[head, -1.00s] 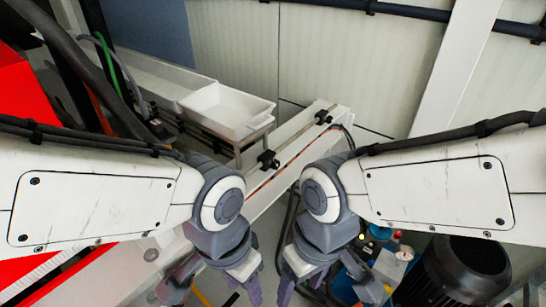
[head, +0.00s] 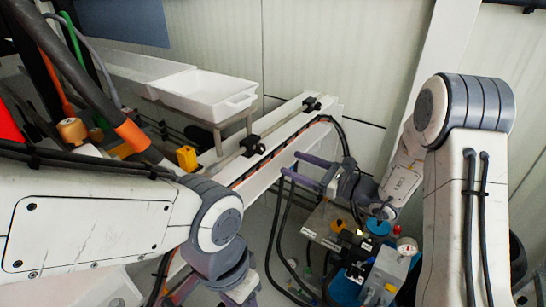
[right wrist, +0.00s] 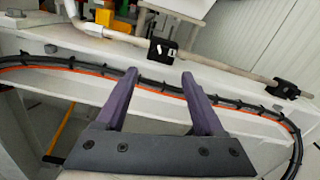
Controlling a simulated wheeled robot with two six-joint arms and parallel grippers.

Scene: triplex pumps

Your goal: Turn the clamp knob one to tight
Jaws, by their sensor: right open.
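Two black clamp knobs sit on a thin grey pipe along a white beam. The nearer knob (head: 252,145) is at the centre of the head view, and the farther knob (head: 311,104) is up to its right. I cannot tell which is number one. In the right wrist view the nearer knob (right wrist: 162,51) lies just beyond and between the fingertips, and the farther one (right wrist: 283,89) is to the right. My right gripper (head: 291,164) is open and empty, its purple fingers (right wrist: 160,78) pointing toward the nearer knob, apart from it. My left gripper (head: 238,288) is partly cut off by the bottom edge.
A white tray (head: 205,93) stands behind the pipe. Black hoses and an orange line run along the beam's (head: 290,150) near side. A grey valve block with a gauge (head: 405,247) stands below my right arm. Yellow fittings (head: 187,157) are left of the nearer knob.

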